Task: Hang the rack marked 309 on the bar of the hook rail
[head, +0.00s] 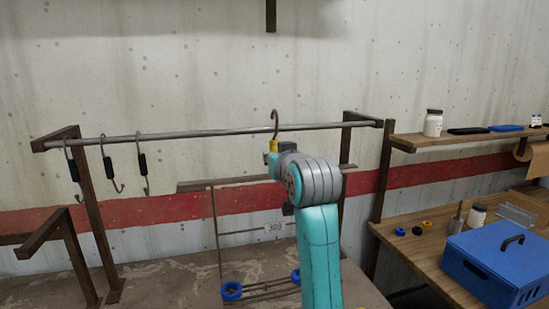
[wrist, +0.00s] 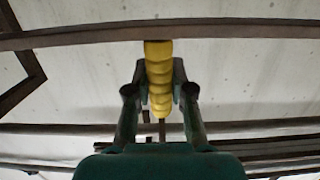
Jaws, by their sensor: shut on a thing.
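The rack marked 309 (head: 274,226) is a thin dark wire frame with a small white number plate, and it hangs upright below my gripper. Its yellow ribbed grip (wrist: 158,75) is between my two fingers in the wrist view. Its curved hook (head: 274,115) rises above the bar of the hook rail (head: 220,132) in the head view; I cannot tell whether it is around the bar or in front of it. My gripper (wrist: 160,92) is shut on the yellow grip, just below the bar. My arm hides part of the rack's right side.
Several black-gripped hooks (head: 108,165) hang at the bar's left. Blue round pieces (head: 232,291) show at the rack's bottom, above the brown bench (head: 160,285). A wooden shelf (head: 450,138) and a table with a blue box (head: 497,262) stand at right. The bar's middle is clear.

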